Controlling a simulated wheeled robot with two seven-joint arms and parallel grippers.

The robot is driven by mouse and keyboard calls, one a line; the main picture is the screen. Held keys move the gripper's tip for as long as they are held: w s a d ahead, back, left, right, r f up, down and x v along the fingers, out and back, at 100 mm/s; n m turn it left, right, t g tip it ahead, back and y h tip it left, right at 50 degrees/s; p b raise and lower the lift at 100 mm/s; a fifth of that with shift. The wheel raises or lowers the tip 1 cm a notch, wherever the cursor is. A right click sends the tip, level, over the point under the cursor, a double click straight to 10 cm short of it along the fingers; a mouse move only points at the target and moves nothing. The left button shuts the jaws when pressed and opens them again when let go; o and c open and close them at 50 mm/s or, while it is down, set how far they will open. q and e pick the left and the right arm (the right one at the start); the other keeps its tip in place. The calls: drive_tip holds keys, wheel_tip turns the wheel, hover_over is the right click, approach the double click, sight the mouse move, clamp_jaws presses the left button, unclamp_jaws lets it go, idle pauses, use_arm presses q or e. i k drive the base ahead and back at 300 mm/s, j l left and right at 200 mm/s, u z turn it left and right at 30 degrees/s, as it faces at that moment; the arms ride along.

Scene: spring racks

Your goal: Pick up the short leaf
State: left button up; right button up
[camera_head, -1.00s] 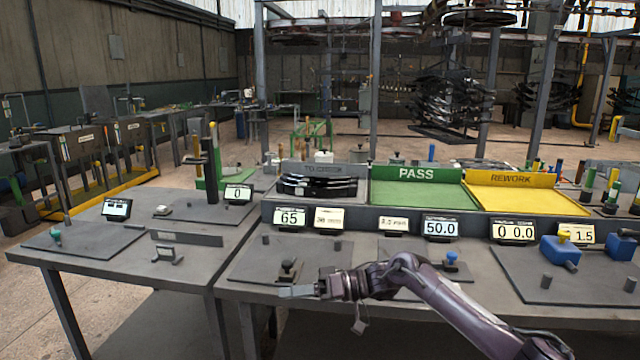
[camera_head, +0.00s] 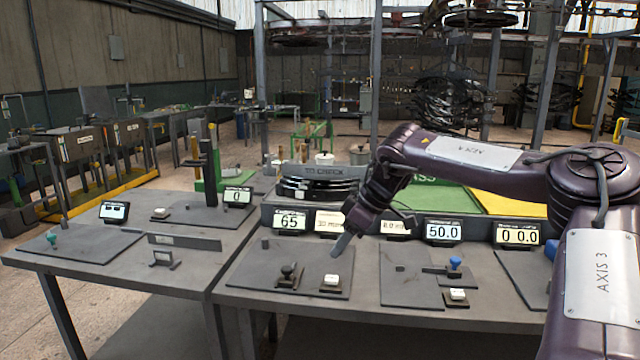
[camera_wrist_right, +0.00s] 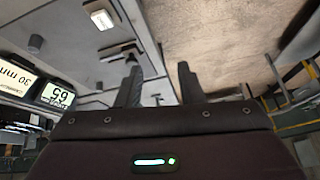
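Dark curved leaves (camera_head: 318,190) lie stacked in the tray marked "TO CHECK" (camera_head: 325,171) at the back of the bench. I cannot tell which of them is the short leaf. My right gripper (camera_head: 342,244) points down over the front of the bench, to the right of and nearer than the stack. In the right wrist view its two fingers (camera_wrist_right: 158,82) stand apart with nothing between them. My right arm hides part of the area right of the tray. My left gripper is not in view.
Displays (camera_head: 290,221) line the bench's raised edge. A dark-knobbed fixture (camera_head: 288,276) and a small white-topped block (camera_head: 331,281) stand on a plate below my gripper. The green PASS tray (camera_head: 440,195) is partly behind my arm. The left table (camera_head: 130,265) has open room.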

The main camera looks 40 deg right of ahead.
sight(291, 177)
drive_tip(key=i+l, duration=0.5)
drive_tip(key=l, duration=0.15)
drive_tip(key=i+l, duration=0.45)
drive_tip(key=l, duration=0.15)
drive_tip(key=i+l, duration=0.5)
drive_tip(key=l, duration=0.15)
